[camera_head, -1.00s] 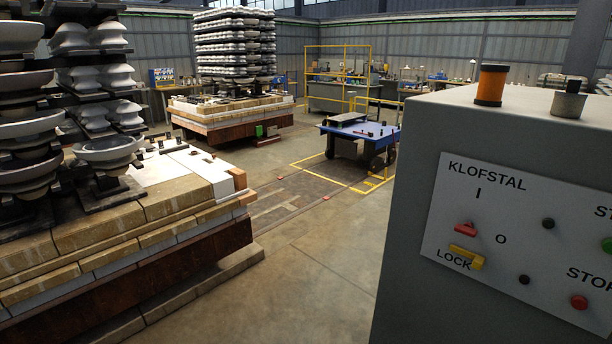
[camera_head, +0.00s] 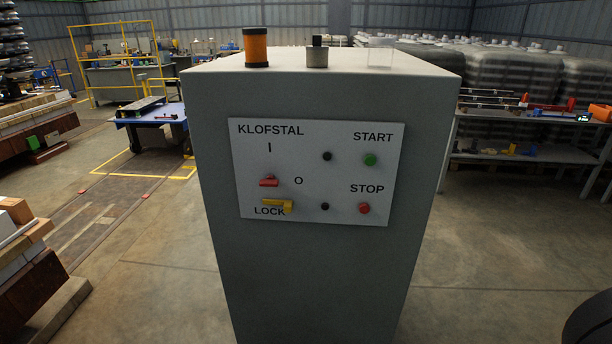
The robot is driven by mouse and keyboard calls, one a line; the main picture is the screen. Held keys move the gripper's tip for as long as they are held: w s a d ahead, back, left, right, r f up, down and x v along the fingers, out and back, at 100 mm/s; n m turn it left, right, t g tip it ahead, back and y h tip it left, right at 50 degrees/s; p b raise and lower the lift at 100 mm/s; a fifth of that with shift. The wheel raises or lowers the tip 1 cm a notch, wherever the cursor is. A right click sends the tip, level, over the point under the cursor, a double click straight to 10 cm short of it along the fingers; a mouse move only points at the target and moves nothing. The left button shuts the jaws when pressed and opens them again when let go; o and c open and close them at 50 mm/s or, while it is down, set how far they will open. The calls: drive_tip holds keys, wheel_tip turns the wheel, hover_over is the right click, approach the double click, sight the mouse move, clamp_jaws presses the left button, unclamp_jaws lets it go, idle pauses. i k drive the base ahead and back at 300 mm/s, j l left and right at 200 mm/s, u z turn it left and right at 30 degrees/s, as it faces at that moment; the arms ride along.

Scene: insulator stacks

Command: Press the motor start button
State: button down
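A grey control cabinet (camera_head: 310,270) stands in the middle of the head view. Its white panel (camera_head: 342,172) faces me. The green start button (camera_head: 370,160) is at the panel's upper right, under the word START. The red stop button (camera_head: 364,208) is below it, under STOP. On the left of the panel, under KLOFSTAL, are a red switch (camera_head: 268,181) and a yellow lock lever (camera_head: 279,206). Two small black knobs are between the two sides. My gripper is not in view.
A shelf table (camera_head: 510,158) is behind on the right. The floor beside the cabinet is open.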

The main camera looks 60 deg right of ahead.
sight(370, 159)
drive_tip(key=z, duration=1.25)
